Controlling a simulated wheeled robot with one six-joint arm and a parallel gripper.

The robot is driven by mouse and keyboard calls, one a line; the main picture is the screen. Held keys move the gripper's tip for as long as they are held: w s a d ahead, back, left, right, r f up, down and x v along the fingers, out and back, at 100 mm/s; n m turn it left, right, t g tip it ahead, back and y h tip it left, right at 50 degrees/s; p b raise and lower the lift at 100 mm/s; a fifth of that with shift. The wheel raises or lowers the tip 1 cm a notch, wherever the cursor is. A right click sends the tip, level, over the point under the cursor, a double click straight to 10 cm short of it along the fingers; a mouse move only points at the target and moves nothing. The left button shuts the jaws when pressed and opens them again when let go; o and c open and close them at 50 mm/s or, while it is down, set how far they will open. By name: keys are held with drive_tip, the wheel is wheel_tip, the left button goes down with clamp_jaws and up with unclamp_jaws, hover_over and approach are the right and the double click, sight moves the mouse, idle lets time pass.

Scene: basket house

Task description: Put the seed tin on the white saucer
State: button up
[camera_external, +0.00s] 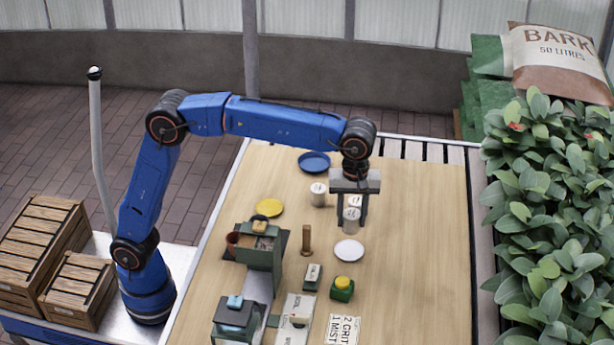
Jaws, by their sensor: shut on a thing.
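My gripper (351,222) points down over the table, its two fingers shut on a small pale tin (351,220). I take this to be the seed tin; its label is too small to read. The white saucer (349,251) lies flat and empty on the table, just in front of the held tin in the picture. Whether the tin touches the table is hard to tell. Another pale tin (354,201) shows partly behind the held one, between the fingers. A third similar tin (318,195) stands to the left of my gripper.
A blue plate (314,163) lies at the back and a yellow saucer (269,208) at the left. A wooden peg (307,240), a green block with a yellow top (342,288) and a dark green stand (262,252) are nearby. The table's right side is clear.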

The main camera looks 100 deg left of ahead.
drive_tip(key=shift+f, duration=3.95)
drive_tip(key=o, duration=1.1)
drive_tip(key=shift+f, duration=0.1)
drive_tip(key=shift+c, duration=0.2)
